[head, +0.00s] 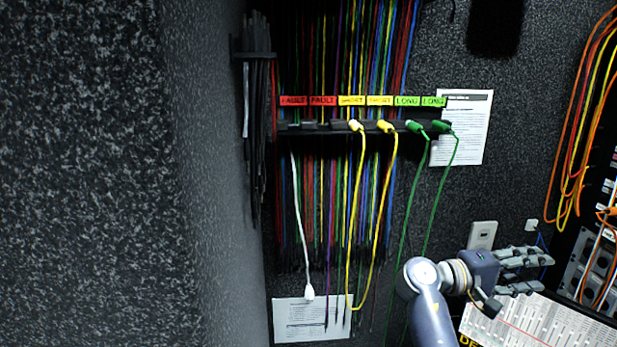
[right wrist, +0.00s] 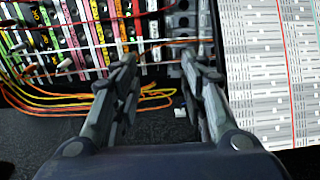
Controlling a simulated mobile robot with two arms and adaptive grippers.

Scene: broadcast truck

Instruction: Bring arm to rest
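My right arm (head: 430,310) comes up from the bottom of the head view. Its gripper (head: 545,272) points right, beside the equipment rack and above a white printed sheet. In the right wrist view the two fingers of my right gripper (right wrist: 160,85) stand apart with nothing between them. Orange cables and rack panels show behind the fingers. My left arm and gripper are in neither view.
A cable rail (head: 335,126) on the carpeted wall has red, yellow and green labels. Yellow and green plugs sit in it with cables hanging. A white cable (head: 301,215) hangs at left. The equipment rack (head: 600,250) and orange cables (head: 575,150) are at right.

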